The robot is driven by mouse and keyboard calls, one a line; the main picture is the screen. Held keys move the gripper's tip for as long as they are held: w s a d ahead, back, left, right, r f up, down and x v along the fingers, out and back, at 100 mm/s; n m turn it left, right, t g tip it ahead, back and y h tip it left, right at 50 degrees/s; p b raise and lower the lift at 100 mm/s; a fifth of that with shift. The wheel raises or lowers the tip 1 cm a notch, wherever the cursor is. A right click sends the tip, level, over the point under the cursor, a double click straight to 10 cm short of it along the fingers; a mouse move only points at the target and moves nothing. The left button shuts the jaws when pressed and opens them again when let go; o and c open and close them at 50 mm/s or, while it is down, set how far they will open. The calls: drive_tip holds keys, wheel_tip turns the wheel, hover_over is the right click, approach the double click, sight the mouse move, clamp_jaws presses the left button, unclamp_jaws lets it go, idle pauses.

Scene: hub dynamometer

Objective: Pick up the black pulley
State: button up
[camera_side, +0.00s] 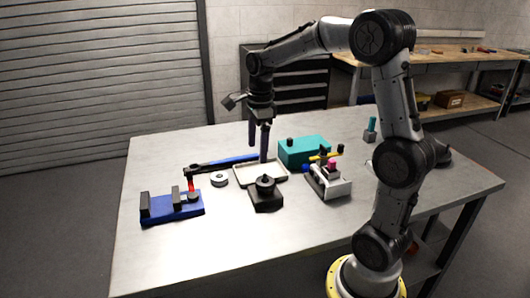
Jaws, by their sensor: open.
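A black round stepped part that looks like the black pulley (265,182) sits on top of a dark square base (266,202), in front of a shallow light tray (241,180). I cannot tell whether it is separate from that base. My gripper (258,151) points down, open and empty, above the back part of the tray. It is behind and above the black round part, clear of it. A light grey ring-shaped part (219,179) lies on the table left of the tray.
A blue fixture (172,209) with dark uprights stands at left. A teal box (304,150) and a grey fixture (329,183) with coloured knobs stand at right. The table's (235,245) front is clear.

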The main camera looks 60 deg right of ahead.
sight(265, 183)
drive_tip(key=shift+m+g, duration=0.4)
drive_tip(key=shift+g, duration=0.1)
drive_tip(key=d+f, duration=0.3)
drive_tip(key=f, duration=0.1)
drive_tip(key=shift+s+d, duration=0.15)
drive_tip(key=shift+s, duration=0.15)
drive_tip(key=shift+f, duration=4.3)
drive_tip(key=shift+c, duration=0.3)
drive_tip(key=c, duration=1)
drive_tip(key=shift+r, duration=4.05)
